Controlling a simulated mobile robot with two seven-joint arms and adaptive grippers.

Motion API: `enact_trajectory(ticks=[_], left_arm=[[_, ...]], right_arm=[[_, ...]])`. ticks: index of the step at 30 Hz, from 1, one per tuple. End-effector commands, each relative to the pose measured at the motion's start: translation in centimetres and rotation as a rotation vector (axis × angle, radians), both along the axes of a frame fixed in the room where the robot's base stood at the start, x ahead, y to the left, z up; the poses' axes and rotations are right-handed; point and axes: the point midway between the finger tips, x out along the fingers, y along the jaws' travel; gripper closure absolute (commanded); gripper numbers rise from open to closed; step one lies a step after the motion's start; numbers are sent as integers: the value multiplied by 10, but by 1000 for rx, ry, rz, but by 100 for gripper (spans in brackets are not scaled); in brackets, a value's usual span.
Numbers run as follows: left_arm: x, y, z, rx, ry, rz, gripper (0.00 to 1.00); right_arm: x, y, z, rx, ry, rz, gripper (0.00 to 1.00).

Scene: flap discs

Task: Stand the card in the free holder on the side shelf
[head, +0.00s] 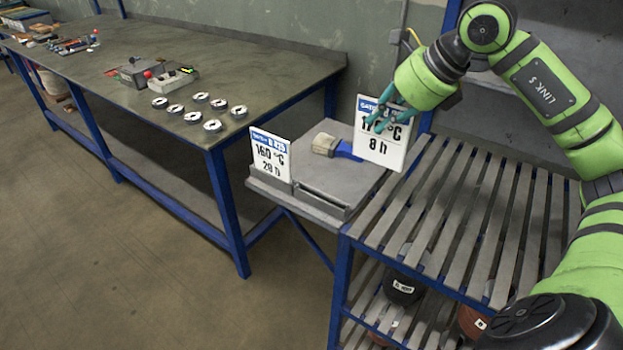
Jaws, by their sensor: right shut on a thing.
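The card is above the right side of the grey side shelf (357,178). Another card (271,155), reading "160 °C 20 h", stands upright at the shelf's left corner, in a holder mostly hidden. An empty low grey holder (323,204) sits along the shelf's front edge, right of that card. My left gripper is not in view.
A brush (335,147) with a blue handle lies on the back of the side shelf. A slatted rack (450,215) adjoins on the right. The long workbench (190,60) on the left carries several round discs (212,126) and tools.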

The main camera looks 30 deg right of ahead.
Motion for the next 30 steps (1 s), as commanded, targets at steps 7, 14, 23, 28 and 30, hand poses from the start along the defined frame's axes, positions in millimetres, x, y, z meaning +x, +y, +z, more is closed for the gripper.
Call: enact_trajectory(ticks=[7,14,23,28,30], left_arm=[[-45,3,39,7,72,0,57],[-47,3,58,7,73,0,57],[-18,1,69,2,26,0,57],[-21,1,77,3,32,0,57],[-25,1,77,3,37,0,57]], right_arm=[[25,51,-25,7,1,11,100],[46,88,-53,6,0,6,100],[50,96,-78,2,5,2,100],[50,96,-98,2,3,3,100],[50,95,-102,2,1,3,100]])
